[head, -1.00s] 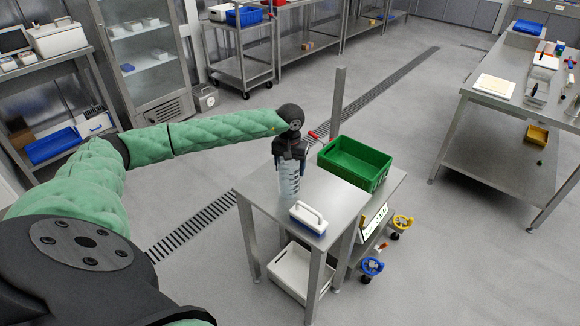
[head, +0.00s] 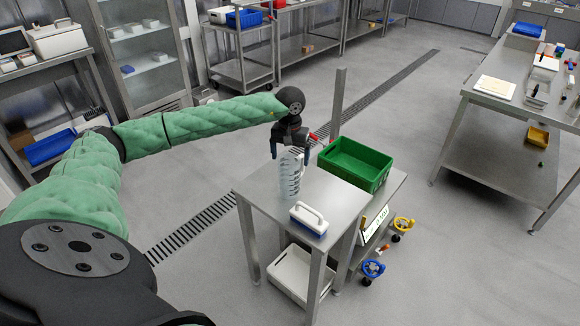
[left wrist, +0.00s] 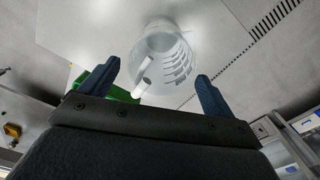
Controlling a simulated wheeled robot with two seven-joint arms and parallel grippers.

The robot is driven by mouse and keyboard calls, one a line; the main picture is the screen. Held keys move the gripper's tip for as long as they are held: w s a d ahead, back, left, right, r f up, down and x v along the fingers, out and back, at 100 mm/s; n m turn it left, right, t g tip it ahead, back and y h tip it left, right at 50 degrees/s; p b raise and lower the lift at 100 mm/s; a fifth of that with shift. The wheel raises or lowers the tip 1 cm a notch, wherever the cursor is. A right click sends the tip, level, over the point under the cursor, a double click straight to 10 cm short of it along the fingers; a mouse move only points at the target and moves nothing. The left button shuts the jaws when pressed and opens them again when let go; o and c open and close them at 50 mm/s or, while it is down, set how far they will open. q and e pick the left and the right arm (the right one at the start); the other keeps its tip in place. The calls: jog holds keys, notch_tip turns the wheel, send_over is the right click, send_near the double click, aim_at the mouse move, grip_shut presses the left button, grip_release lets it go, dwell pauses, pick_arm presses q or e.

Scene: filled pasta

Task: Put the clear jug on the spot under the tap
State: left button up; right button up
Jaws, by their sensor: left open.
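The clear jug (head: 289,182) stands upright on the steel table, near its left back part. My left gripper (head: 291,155) is open just above the jug, with its blue fingers apart on either side of the rim. In the left wrist view the jug (left wrist: 178,66) shows from above, beyond and between the open fingertips (left wrist: 157,76). A small red part (head: 319,138), possibly the tap's handle, shows behind the gripper near a grey post (head: 338,103). The tap itself and the spot under it cannot be made out. My right gripper is not in view.
A white-handled block with a blue base (head: 309,218) lies at the table's (head: 330,195) front edge. A green crate (head: 355,163) stands close on the right. Yellow and blue handwheels (head: 372,268) are below on the right.

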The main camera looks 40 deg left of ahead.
pick_arm(q)
notch_tip(320, 180, up, 7)
jog(key=b, duration=0.1)
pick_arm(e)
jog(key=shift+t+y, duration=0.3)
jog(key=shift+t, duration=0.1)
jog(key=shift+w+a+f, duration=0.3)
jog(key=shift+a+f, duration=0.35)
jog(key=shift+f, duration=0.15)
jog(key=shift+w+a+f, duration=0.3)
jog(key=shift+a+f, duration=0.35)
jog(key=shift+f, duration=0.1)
